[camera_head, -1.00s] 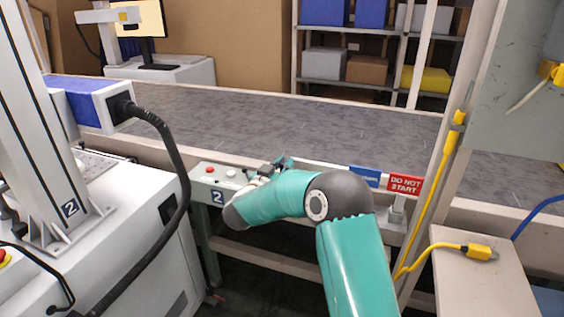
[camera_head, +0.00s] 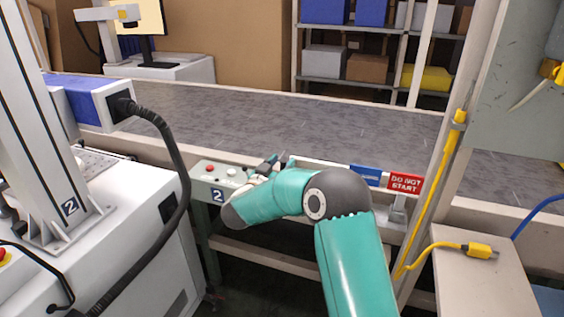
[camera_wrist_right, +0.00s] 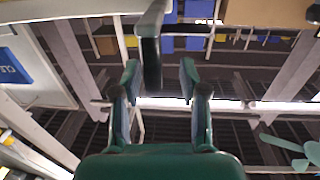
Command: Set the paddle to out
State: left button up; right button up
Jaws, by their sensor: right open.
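My right gripper (camera_head: 277,163) is at the near edge of the conveyor, just right of the control box. In the right wrist view, its two fingers (camera_wrist_right: 159,75) are open, with a gap between them. A pale grey bar with a dark lower end (camera_wrist_right: 152,60) shows at the top middle, in line with that gap. It may be the paddle's lever, but I cannot tell for sure, nor whether a finger touches it. In the head view no paddle can be made out; my right wrist and forearm cover part of the rail there. My left gripper is not in view.
The control box (camera_head: 217,172) has a red and a white button and a "2" label. A blue plate (camera_head: 365,175) and a red "DO NOT START" sign (camera_head: 404,184) are on the rail to the right. The visible grey belt (camera_head: 270,115) is bare. A yellow cable (camera_head: 440,190) runs along a post.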

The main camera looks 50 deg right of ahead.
jog(key=v, duration=1.1)
jog(key=shift+a, duration=0.4)
jog(key=shift+s+d+f, duration=0.1)
jog(key=shift+d, duration=0.05)
